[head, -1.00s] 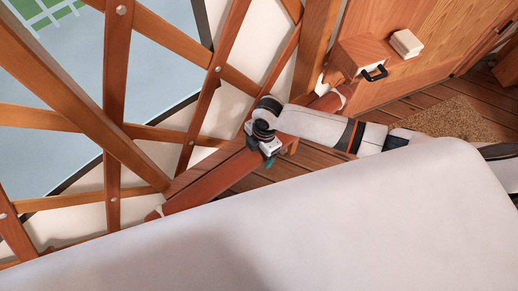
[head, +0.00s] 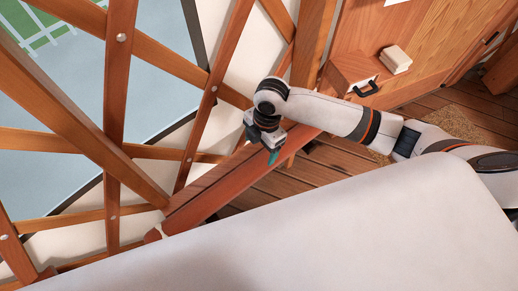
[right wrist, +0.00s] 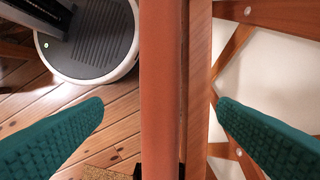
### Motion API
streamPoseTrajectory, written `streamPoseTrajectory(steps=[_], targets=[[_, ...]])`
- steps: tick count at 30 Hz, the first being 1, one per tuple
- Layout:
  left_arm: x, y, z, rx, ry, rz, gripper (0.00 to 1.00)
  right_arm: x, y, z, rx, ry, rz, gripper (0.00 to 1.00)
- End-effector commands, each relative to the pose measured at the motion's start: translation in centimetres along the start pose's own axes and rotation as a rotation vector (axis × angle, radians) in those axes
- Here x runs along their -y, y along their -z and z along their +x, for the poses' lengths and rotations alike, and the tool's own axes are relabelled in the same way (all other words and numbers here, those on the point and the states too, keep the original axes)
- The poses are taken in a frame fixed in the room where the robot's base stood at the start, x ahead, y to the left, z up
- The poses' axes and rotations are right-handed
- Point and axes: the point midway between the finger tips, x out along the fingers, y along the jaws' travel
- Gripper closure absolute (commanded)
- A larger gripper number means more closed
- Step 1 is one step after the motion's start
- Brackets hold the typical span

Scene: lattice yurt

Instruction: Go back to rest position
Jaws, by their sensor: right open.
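My right gripper (head: 268,150) hangs at the end of my pale arm in the head view, over a long red-brown wooden bench (head: 205,198) beside the lattice wall. Its dark green fingers are wide apart in the right wrist view (right wrist: 161,103), with nothing held. The bench's long wooden edge (right wrist: 163,60) runs between and beyond the fingers in that view. I cannot tell how high the gripper is above it. My left gripper is not in view.
The wooden lattice wall (head: 120,90) stands at left. A small wooden box with a dark handle (head: 352,75) and a pale block (head: 395,59) are at upper right. Plank floor (head: 310,180) and a brown mat (head: 455,122) lie beyond. A large pale surface hides the bottom.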

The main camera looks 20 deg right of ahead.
Motion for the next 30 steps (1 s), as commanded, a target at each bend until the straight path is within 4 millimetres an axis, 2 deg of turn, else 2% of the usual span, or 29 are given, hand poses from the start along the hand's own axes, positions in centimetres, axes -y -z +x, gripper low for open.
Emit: streamPoseTrajectory(steps=[17, 20, 25, 28, 30], targets=[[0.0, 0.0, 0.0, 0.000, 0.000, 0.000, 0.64, 0.0, -0.1, -0.1, 0.002, 0.001, 0.001, 0.18], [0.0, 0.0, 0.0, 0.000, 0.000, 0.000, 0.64, -0.3, -0.9, 0.1, 0.016, 0.012, 0.022, 0.18], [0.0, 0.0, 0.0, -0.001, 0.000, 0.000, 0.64, -1.9, -4.7, 0.6, 0.095, 0.089, 0.198, 0.18], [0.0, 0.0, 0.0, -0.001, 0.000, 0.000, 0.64, -3.2, -6.5, 0.2, 0.154, 0.157, 0.406, 0.18], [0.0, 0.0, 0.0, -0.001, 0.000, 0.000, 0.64, -4.2, -6.8, -0.2, 0.187, 0.201, 0.575, 0.18]])
